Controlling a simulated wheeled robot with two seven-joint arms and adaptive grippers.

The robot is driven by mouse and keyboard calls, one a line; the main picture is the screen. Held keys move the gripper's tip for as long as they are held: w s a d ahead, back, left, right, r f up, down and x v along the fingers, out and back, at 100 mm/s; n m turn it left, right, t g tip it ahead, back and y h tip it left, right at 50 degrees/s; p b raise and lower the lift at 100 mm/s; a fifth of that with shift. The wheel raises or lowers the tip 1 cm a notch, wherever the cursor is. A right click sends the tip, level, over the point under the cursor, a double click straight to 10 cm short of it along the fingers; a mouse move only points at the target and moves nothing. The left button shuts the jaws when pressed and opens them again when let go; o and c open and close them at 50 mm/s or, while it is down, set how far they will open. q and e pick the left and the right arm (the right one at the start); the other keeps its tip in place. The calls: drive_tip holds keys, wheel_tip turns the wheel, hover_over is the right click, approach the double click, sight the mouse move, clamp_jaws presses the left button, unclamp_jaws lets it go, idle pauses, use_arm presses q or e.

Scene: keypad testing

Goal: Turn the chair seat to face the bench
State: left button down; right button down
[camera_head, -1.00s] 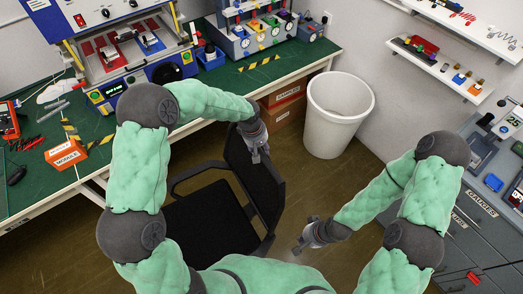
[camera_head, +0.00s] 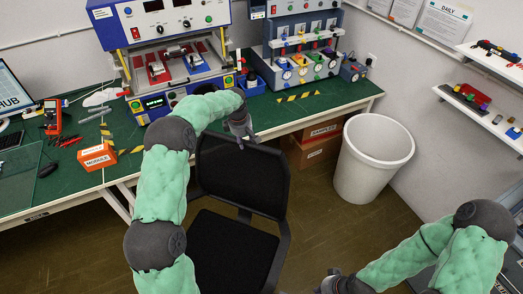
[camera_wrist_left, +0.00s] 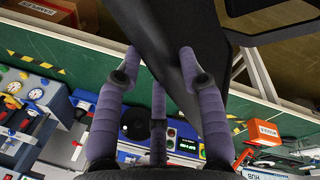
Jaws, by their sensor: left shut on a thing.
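The black chair stands in front of the green-topped bench (camera_head: 330,105). Its backrest (camera_head: 240,178) is upright on the bench side, and its seat (camera_head: 228,250) lies on the near side. My left gripper (camera_head: 242,130) is shut on the top edge of the backrest. In the left wrist view, the purple fingers of the left gripper (camera_wrist_left: 163,68) are on both sides of the black backrest (camera_wrist_left: 155,30). My right gripper (camera_head: 330,279) is low at the bottom of the head view, apart from the chair; its fingers are too small to read.
A white bin (camera_head: 372,160) stands right of the chair, beside cardboard boxes (camera_head: 316,150) under the bench. Test machines and an orange module box (camera_head: 97,157) are on the bench. Brown floor (camera_head: 345,225) is clear between chair and bin.

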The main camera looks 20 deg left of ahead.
sight(220, 136)
use_arm(q)
drive_tip(key=a+n, duration=0.1)
drive_tip(key=a, duration=0.2)
drive_tip(key=a+n, duration=0.1)
drive_tip(key=a, duration=0.3)
drive_tip(key=s+a+n+b, duration=0.1)
drive_tip(key=a+n, duration=0.1)
drive_tip(key=a, duration=0.1)
drive_tip(key=shift+a+f+y, duration=0.1)
drive_tip(key=shift+a+y, duration=0.05)
drive_tip(key=shift+y, duration=0.15)
drive_tip(key=c, duration=0.7)
unclamp_jaws()
drive_tip(key=shift+c, duration=0.2)
wheel_tip(220, 136, up, 12)
drive_tip(key=s, duration=0.2)
drive_tip(key=shift+s+d, duration=0.15)
drive_tip(key=shift+d, duration=0.2)
drive_tip(key=shift+f, duration=0.15)
